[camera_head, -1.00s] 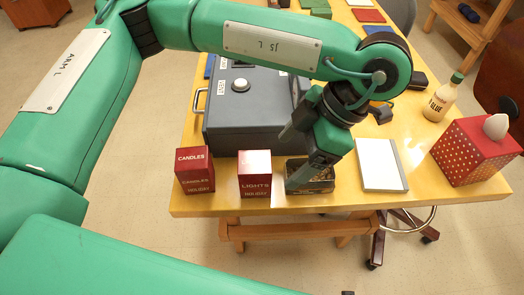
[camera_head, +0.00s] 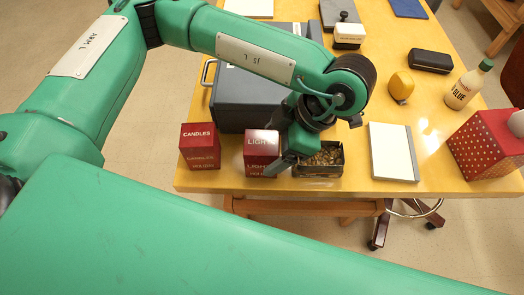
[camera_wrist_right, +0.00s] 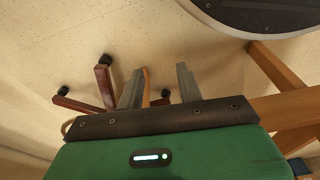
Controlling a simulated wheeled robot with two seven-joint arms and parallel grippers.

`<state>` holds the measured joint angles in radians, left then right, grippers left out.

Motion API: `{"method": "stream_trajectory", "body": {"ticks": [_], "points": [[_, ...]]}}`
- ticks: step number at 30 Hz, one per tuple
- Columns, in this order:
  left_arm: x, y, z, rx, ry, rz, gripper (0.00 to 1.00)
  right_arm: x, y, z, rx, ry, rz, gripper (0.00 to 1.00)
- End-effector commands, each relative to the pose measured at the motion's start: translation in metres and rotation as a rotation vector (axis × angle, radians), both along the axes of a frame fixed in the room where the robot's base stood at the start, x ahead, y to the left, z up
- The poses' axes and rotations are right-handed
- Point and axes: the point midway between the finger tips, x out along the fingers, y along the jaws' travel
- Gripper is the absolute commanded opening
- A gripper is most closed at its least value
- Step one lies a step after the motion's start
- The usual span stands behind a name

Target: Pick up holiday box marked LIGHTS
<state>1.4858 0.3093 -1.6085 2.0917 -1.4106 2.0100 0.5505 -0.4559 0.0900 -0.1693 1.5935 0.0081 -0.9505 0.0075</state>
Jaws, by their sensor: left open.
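The red box marked LIGHTS (camera_head: 260,158) stands upright near the table's front edge. My left gripper (camera_head: 277,145) is open at the box's right side; its fingers overlap the box's right edge and hide part of the top lettering. I cannot tell whether they touch it. A similar red box marked CANDLES (camera_head: 199,148) stands to the left, apart from it. In the right wrist view my right gripper (camera_wrist_right: 160,85) has its two fingers apart with nothing between them, over the floor.
A small dark tray of bits (camera_head: 319,170) sits right of the LIGHTS box. A grey case (camera_head: 245,98) stands behind it. A notepad (camera_head: 393,152), glue bottle (camera_head: 467,86) and dotted red box (camera_head: 484,147) are farther right. Stool legs (camera_wrist_right: 105,85) show below.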

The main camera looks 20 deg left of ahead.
Motion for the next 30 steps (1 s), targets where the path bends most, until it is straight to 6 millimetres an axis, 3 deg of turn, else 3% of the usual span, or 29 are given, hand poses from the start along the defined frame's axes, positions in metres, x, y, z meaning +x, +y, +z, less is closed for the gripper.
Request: {"method": "stream_trajectory", "body": {"ticks": [9,17,18,26,30], "points": [[-0.005,0.023,-0.033,0.000,0.003,0.001,0.80,-0.008,-0.003,-0.018,-0.005,0.004,0.003,0.36],[-0.005,0.025,-0.036,0.000,0.001,0.000,0.80,-0.008,-0.004,-0.019,-0.004,0.003,0.003,0.36],[-0.005,0.025,-0.036,0.000,0.001,0.000,0.78,-0.008,-0.004,-0.019,-0.004,0.003,0.003,0.36],[-0.005,0.025,-0.036,0.001,0.001,0.000,0.28,-0.008,-0.004,-0.019,-0.005,0.004,0.003,0.36],[-0.005,0.025,-0.036,0.001,0.001,0.000,0.28,-0.008,-0.004,-0.019,-0.005,0.004,0.003,0.36]]}}
